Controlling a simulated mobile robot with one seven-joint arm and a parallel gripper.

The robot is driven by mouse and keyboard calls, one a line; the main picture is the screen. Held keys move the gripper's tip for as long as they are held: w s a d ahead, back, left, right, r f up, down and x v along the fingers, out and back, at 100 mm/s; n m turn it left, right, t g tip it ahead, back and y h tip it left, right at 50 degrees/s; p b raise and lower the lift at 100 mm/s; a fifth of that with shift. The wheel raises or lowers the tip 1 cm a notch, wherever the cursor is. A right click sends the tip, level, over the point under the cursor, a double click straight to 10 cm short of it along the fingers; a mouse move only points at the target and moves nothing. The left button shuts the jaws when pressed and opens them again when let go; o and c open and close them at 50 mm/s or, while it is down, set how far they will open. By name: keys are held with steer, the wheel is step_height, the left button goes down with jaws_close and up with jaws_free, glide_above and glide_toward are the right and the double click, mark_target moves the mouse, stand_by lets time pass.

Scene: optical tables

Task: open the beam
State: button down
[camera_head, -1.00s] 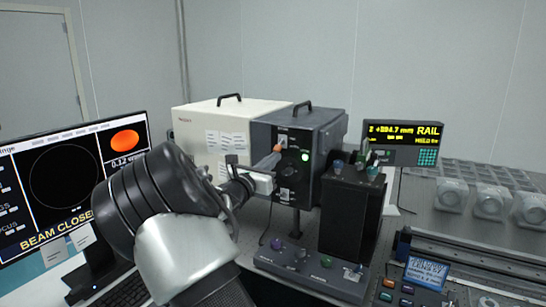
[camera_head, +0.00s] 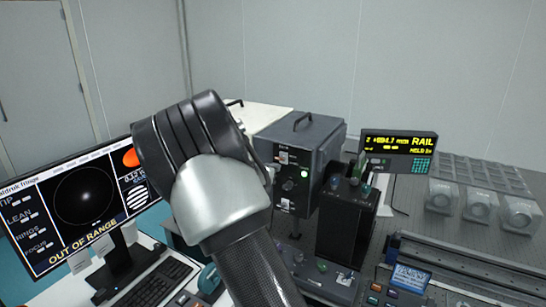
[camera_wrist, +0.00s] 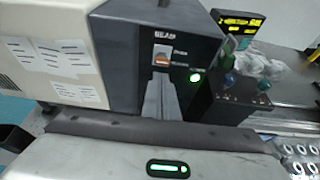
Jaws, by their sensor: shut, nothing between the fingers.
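The dark beam box (camera_head: 300,145) stands behind my arm. Its front panel, headed BEAM in the wrist view (camera_wrist: 165,35), carries a rocker switch (camera_wrist: 162,56) with a pale upper part and an orange-red lower part. A green lamp (camera_wrist: 196,77) glows to its right. My gripper (camera_wrist: 161,76) is shut and empty, with its fingertips just below the switch in the picture; I cannot tell if they touch the panel. In the head view my arm hides most of the gripper. The monitor (camera_head: 85,205) reads OUT OF RANGE, under a dark disc with a bright glow.
A cream housing (camera_wrist: 55,55) adjoins the box on the left. A black stand (camera_head: 347,215) with coloured knobs is close on the right. Behind it is a yellow-lettered RAIL display (camera_head: 398,150). A keyboard (camera_head: 150,285) lies at lower left.

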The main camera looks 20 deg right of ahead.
steer(key=shift+f, duration=0.1)
steer(key=shift+r+p, duration=0.6)
steer(key=shift+r, duration=0.1)
steer(key=shift+a, duration=0.1)
